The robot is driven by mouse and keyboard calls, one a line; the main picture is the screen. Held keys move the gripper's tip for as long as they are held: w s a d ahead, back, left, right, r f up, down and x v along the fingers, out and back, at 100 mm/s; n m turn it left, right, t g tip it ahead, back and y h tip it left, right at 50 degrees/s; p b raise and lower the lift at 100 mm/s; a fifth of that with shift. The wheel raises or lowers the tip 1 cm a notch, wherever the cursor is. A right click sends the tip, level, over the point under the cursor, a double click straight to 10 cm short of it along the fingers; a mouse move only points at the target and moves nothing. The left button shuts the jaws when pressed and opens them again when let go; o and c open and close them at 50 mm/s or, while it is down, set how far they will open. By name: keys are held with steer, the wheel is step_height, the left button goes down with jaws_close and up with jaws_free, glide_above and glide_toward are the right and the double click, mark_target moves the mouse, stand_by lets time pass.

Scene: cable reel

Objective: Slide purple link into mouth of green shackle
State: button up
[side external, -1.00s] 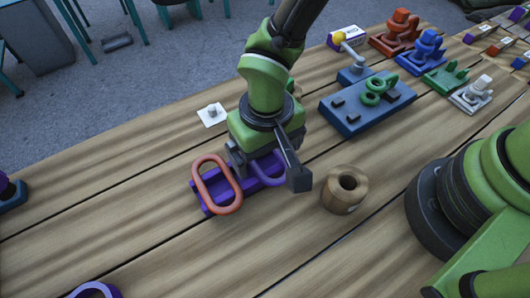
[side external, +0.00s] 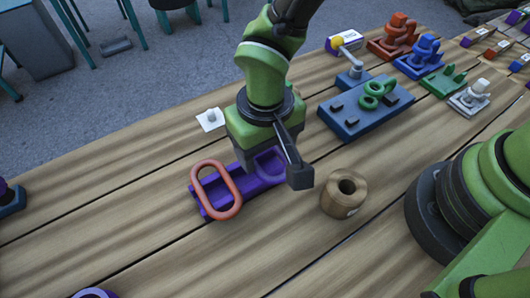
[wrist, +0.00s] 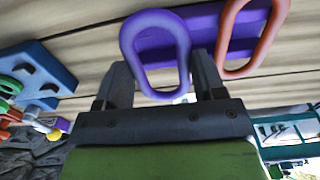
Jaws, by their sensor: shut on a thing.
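The purple link (side external: 271,164) is at the right end of a purple holder (side external: 236,196) on the wooden table. In the wrist view the link (wrist: 156,45) is between the two dark fingers of my gripper (wrist: 162,82), which is shut on it. I cannot tell whether the link is clear of the holder. In the side view my fingertips are mostly hidden by the arm.
An orange link (side external: 217,190) leans on the purple holder's left part. A brown spool (side external: 343,195) stands on the table between the holder and my base. Blue, red, green and white fittings line the back right. Bare table lies between holder and board.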

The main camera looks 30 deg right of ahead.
step_height(320, 180, up, 7)
steer(key=w+d+f+m, duration=0.1)
steer(key=d+f+m, duration=0.2)
steer(key=d+m, duration=1.3)
steer(key=shift+w+a+f+m, duration=0.1)
steer(key=shift+a+f+m, duration=0.25)
steer(key=shift+f, duration=0.4)
steer(key=shift+s+a+f+m, duration=0.1)
steer(key=shift+a+f+m, duration=0.25)
steer(key=shift+f, duration=0.4)
steer(key=shift+w+a+f+m, duration=0.1)
steer(key=shift+a+f+m, duration=0.25)
steer(key=shift+f, duration=0.4)
steer(key=shift+d+f, duration=0.1)
steer(key=shift+d, duration=3.95)
steer(key=shift+f, duration=0.15)
